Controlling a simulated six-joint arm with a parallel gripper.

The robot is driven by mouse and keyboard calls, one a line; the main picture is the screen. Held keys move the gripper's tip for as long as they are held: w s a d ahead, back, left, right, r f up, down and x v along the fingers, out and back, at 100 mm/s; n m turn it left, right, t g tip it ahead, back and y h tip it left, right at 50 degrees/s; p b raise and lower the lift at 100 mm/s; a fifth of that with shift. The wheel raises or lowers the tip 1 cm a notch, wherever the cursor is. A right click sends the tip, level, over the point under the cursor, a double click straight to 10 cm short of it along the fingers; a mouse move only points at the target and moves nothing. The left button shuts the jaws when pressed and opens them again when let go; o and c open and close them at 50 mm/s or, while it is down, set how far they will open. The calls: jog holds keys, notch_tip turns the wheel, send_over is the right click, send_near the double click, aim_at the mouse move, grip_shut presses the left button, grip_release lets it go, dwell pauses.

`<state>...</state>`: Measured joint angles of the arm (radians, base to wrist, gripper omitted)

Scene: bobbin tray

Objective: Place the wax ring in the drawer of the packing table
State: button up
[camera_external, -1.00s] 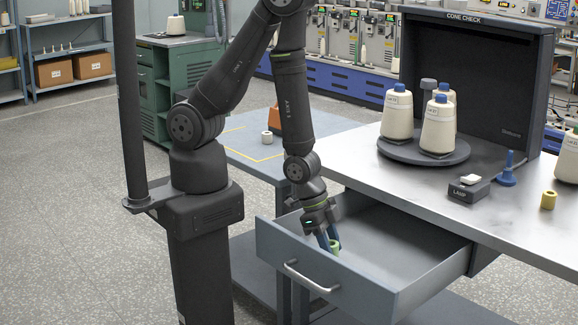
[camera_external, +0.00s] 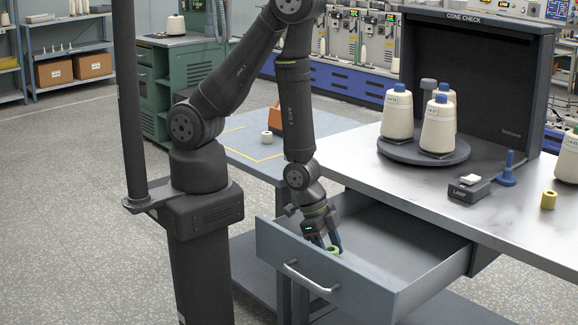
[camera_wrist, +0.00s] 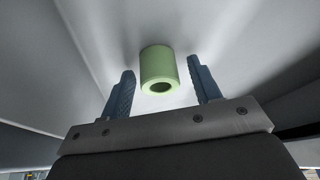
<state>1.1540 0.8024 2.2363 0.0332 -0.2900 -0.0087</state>
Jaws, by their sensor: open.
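A pale green wax ring (camera_external: 333,250) is inside the open drawer (camera_external: 395,262) of the packing table, close to its front panel. In the wrist view the green ring (camera_wrist: 158,70) sits between my two blue fingers, with a visible gap on each side. My gripper (camera_external: 330,243) reaches down into the drawer and is open around the ring without gripping it; it also shows in the wrist view (camera_wrist: 163,80). The ring's lower part is hidden by the drawer front in the outside view.
A pale ring (camera_external: 266,137) stands on the blue side table (camera_external: 235,140). The drawer's right side is empty.

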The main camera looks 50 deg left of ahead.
jog(key=v, duration=0.7)
jog(key=shift+a+r, duration=0.15)
jog(key=shift+r, duration=0.2)
jog(key=shift+f, duration=0.1)
jog(key=shift+x, duration=3.8)
jog(key=shift+r, duration=0.95)
jog(key=shift+f, duration=0.1)
